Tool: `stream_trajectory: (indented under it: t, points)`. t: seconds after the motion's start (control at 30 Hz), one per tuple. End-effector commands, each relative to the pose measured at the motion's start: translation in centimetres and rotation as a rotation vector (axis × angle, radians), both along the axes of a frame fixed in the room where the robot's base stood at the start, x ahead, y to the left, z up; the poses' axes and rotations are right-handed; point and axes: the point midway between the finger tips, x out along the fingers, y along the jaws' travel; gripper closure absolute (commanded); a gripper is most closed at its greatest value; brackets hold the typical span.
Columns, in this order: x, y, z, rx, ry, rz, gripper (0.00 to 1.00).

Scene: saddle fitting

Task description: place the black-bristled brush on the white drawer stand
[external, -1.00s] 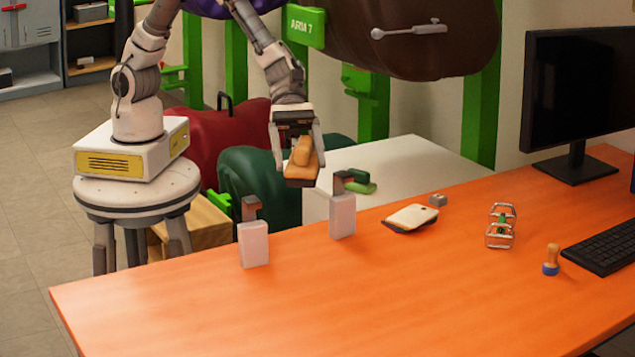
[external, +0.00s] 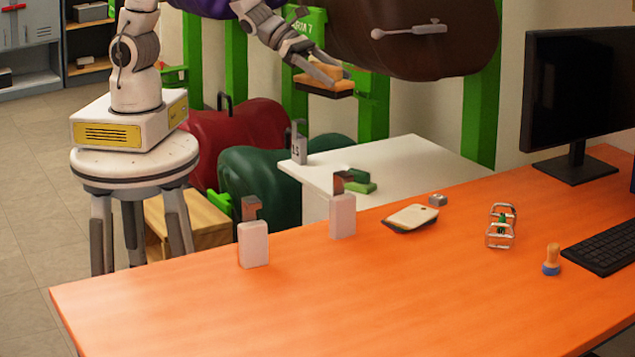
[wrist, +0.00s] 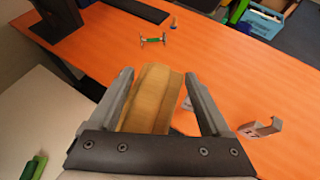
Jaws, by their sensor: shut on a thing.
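My gripper (external: 322,70) is shut on a brush (external: 322,85) with a tan wooden back and a dark underside. The stand's white top (wrist: 25,110) shows at the lower left of the wrist view. The stand stands behind the orange table, and its drawers are mostly hidden.
A green brush-like item (external: 358,184) lies on the stand's front edge. A grey-white tagged block (external: 299,148) stands at its left corner. The stand top's middle and back are clear. Two upright white blocks (external: 253,244) stand on the orange table (external: 330,300). A brown saddle form (external: 420,40) hangs behind.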

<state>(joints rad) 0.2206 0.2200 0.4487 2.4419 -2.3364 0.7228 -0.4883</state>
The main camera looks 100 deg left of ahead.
Motion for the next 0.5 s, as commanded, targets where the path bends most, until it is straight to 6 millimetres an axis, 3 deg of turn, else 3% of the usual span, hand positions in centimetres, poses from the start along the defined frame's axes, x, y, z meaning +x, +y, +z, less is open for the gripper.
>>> stream_trajectory:
  t: [0.37, 0.5]
  points:
    - [0.2, -0.3, -0.1, 0.0, -0.002, -0.006, 0.83]
    - [1.6, -2.4, -1.4, 0.002, -0.001, -0.051, 0.83]
